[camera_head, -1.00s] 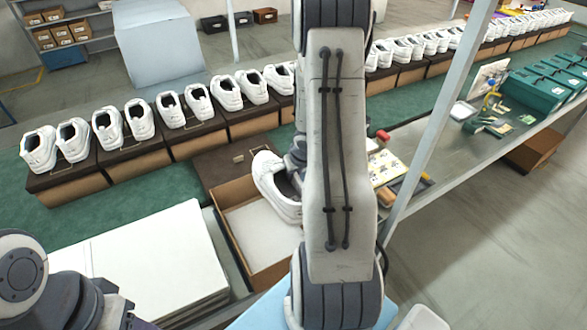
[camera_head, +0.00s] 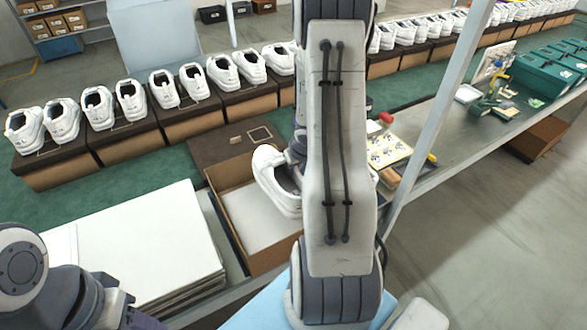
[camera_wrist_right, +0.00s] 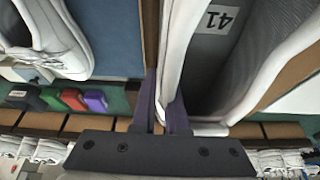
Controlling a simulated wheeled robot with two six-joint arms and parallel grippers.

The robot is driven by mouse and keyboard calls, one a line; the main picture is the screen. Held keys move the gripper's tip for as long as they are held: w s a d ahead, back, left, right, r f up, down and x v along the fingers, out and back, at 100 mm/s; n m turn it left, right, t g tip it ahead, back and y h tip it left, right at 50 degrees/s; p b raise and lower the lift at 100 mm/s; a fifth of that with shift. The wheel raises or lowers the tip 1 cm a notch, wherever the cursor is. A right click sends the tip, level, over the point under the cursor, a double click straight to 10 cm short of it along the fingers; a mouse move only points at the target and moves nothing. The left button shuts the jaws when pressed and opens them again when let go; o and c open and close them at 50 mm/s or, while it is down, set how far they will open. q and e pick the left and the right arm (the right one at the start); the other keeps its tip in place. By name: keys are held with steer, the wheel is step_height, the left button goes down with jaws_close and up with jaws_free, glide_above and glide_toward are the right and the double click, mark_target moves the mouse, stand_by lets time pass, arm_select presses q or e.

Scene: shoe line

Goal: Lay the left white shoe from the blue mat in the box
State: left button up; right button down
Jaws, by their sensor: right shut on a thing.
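The held white shoe (camera_head: 268,172) is tilted over the right part of the open brown box (camera_head: 228,218); whether it touches the box is hidden. My right gripper (camera_wrist_right: 166,112) is shut on the shoe's side wall; the shoe's grey inside with a "41" label (camera_wrist_right: 217,20) shows in the right wrist view. My forearm covers much of the shoe in the head view. The other white shoe (camera_wrist_right: 48,38) lies on the blue mat (camera_wrist_right: 117,40); the mat's edge (camera_head: 262,308) shows in the head view. My left gripper (camera_head: 128,316) is at the bottom left, its fingers mostly cut off.
The box's dark lid (camera_head: 235,142) is behind it. A stack of white sheets (camera_head: 130,240) stands left of the box. Shoe pairs on boxes (camera_head: 130,140) line the green belt behind. A patterned card (camera_head: 388,152) lies right of my forearm, near a grey post (camera_head: 440,105).

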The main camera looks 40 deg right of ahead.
steer(key=shift+f+b, duration=3.6)
steer(key=shift+f, duration=0.75)
steer(key=shift+f+b, duration=0.75)
steer(key=shift+f, duration=0.15)
steer(key=c, duration=0.9)
jaws_free()
steer(key=shift+o, duration=0.2)
steer(key=p+v, duration=0.6)
steer(key=v, duration=0.4)
steer(key=shift+s+r+p, duration=0.15)
steer(key=shift+r+p, duration=0.1)
steer(key=shift+p, duration=0.15)
steer(key=shift+a, duration=0.1)
